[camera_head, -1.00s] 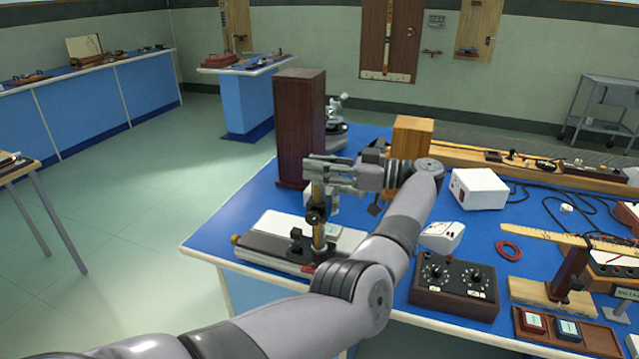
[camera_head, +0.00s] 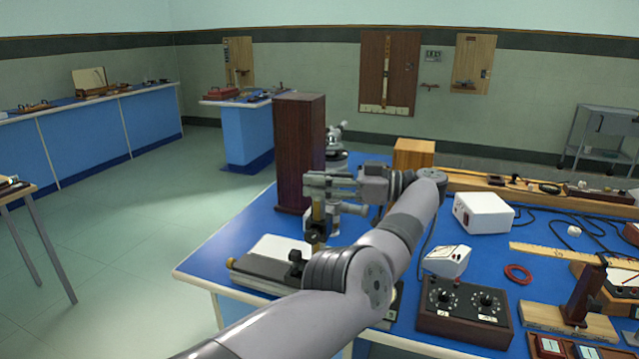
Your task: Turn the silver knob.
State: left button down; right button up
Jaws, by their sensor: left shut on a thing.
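A brass post (camera_head: 318,228) stands upright on a dark base instrument (camera_head: 262,276) at the near left corner of the blue bench. My left gripper (camera_head: 314,187) reaches in from the right side of the post. Its fingers are shut at the top of the post, and the fingertips cover what they hold. The silver knob cannot be made out apart from the grey fingers; it seems to be hidden between them. My left arm crosses in front of the instrument's right part. My right gripper is out of view.
A tall dark wooden box (camera_head: 299,150) stands close behind my gripper, with a microscope (camera_head: 336,147) beyond it. A white box (camera_head: 483,213), a dark control box (camera_head: 463,314) and a red ring (camera_head: 517,274) lie to the right.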

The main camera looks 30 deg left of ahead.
pick_arm(q)
jog(key=shift+r, duration=0.1)
jog(key=c, duration=1.2)
grip_release()
